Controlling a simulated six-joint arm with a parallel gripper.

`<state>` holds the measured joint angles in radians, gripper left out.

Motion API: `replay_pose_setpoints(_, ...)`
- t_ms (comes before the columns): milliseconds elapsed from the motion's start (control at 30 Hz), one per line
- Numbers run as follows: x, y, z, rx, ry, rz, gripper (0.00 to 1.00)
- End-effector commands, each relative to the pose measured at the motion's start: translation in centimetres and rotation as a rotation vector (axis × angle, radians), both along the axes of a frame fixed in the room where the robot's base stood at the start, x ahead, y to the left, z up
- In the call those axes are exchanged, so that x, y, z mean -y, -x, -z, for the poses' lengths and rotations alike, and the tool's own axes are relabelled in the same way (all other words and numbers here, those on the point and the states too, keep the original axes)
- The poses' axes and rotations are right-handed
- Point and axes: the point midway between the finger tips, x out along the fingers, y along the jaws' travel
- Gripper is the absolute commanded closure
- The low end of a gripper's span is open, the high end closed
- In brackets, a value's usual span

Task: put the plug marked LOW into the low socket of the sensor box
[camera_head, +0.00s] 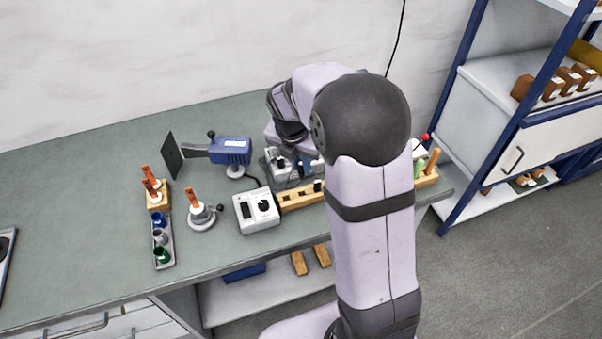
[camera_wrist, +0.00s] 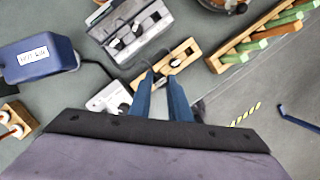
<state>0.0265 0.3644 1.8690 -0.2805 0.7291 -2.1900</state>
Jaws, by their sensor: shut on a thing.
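My gripper (camera_wrist: 162,82) shows two blue fingers in the wrist view, shut on what looks like a small dark plug above the near end of the wooden plug rack (camera_wrist: 184,55). The plug is mostly hidden and its marking cannot be read. The grey sensor box (camera_wrist: 154,34) lies beyond the rack, with dark and white plugs or knobs on it. It also shows in the head view (camera_head: 279,178), partly behind my arm. In the head view the wooden rack (camera_head: 292,199) lies in front of the box, with a dark plug in it.
A white box with a black dial (camera_head: 246,215) stands left of the rack. A blue device (camera_head: 231,151) stands behind it. A wooden rack with green and orange sticks (camera_wrist: 247,42) is at the right.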

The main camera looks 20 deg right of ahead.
Motion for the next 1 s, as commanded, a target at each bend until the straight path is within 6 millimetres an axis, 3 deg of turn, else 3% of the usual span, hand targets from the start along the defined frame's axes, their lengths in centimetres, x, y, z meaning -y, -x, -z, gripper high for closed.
replay_pose_setpoints(267,0.0,-0.1,-0.7,-0.001,-0.001,0.019,1.0)
replay_pose_setpoints(467,0.1,-0.4,-0.6,-0.001,0.0,0.143,1.0)
replay_pose_setpoints(667,0.4,-1.0,-0.6,-0.002,0.001,0.427,1.0)
replay_pose_setpoints(1000,1.3,-2.6,-0.6,-0.002,0.001,1.148,1.0)
